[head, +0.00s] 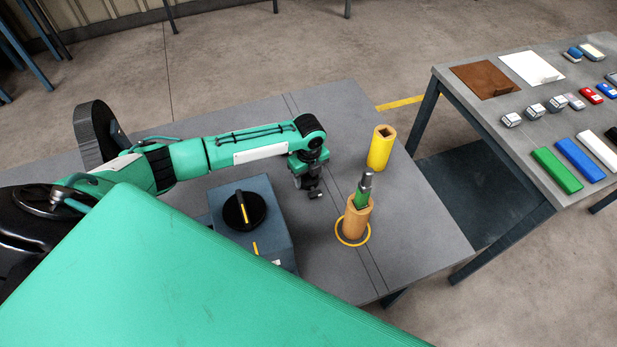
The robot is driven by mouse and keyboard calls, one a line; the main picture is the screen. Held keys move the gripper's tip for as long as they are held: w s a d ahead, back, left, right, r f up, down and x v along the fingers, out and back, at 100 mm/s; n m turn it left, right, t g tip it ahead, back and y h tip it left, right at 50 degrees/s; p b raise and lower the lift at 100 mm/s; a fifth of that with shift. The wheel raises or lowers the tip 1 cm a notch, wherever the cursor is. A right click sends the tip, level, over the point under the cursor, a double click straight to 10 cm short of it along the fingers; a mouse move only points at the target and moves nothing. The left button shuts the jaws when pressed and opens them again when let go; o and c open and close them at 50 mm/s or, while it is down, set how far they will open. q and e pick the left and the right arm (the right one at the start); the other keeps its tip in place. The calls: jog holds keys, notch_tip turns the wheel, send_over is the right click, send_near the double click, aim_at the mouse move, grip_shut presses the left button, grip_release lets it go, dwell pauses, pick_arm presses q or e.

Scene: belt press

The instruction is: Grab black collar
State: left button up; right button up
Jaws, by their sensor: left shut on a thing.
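My left gripper (308,181) is at the end of the green arm, pointing down above the grey table, between the blue-grey box and the orange holder. It is shut on a small dark piece (314,192), which looks like the black collar. The piece is small and partly hidden by the fingers, so its shape is unclear. My right gripper is not in view.
A blue-grey box (268,240) with a black knob (243,210) stands left of the gripper. An orange holder (356,221) with a green and grey piece (363,190) stands in a yellow ring. A yellow cylinder (380,150) stands behind. A side table (540,150) bears several small items.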

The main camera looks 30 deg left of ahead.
pick_arm(q)
jog(key=shift+r, duration=0.15)
notch_tip(320, 180, up, 20)
jog(key=b, duration=0.3)
